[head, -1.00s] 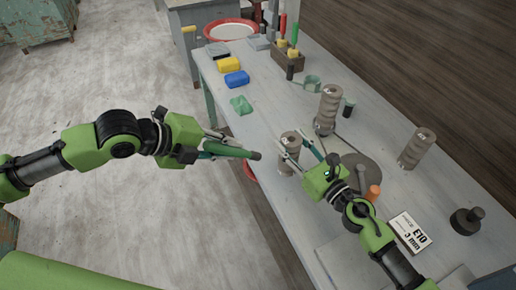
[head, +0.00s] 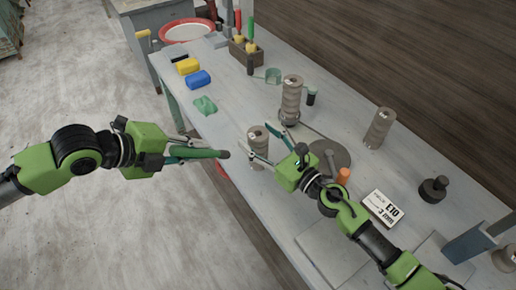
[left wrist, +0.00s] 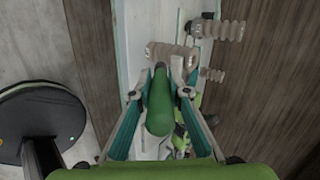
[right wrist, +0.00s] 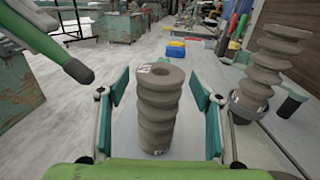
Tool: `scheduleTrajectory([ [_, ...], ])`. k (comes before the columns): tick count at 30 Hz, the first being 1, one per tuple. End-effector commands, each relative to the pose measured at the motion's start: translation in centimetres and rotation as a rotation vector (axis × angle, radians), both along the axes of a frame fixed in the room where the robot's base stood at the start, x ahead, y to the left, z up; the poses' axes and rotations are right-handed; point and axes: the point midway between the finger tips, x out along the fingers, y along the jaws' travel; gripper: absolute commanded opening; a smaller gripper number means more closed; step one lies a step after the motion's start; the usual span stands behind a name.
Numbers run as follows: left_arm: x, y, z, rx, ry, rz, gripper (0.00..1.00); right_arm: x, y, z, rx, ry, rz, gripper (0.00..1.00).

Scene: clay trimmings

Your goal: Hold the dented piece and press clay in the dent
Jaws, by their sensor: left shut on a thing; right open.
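A grey ribbed clay cylinder (head: 257,133) stands upright near the front edge of the table. It also shows in the right wrist view (right wrist: 159,108), with small labels at top and bottom; I cannot make out a dent. My right gripper (head: 264,145) is open, one finger on each side of this cylinder, with gaps visible in the right wrist view. My left gripper (head: 190,149) is shut on a green tool (left wrist: 159,108) with a dark rounded tip. The tool's tip (right wrist: 80,72) is left of the cylinder, apart from it. A green lump (head: 205,105) lies on the table.
Two more ribbed cylinders stand behind (head: 291,98) and to the right (head: 380,128). A round grey disc (head: 330,152), orange piece (head: 343,175) and white E10 card (head: 383,207) lie near my right arm. Blue (head: 198,79) and yellow (head: 187,66) blocks are farther back.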

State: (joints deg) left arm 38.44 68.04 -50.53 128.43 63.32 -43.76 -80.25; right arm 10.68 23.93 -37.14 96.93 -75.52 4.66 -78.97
Motion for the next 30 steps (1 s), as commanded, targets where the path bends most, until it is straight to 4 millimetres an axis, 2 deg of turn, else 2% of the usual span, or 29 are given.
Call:
scheduleTrajectory([
  [18,0.0,0.0,0.0,0.0,0.0,0.0,0.0,-7.3,-6.3,-0.1,0.001,0.003,-0.001,0.59],
  [24,0.0,0.0,0.0,0.0,0.0,0.0,0.0,-8.5,-7.4,-0.1,0.001,0.002,0.0,0.59],
  [30,0.0,0.0,0.0,0.0,0.0,0.0,0.0,-8.7,-7.7,0.0,-0.001,0.0,0.0,0.59],
])
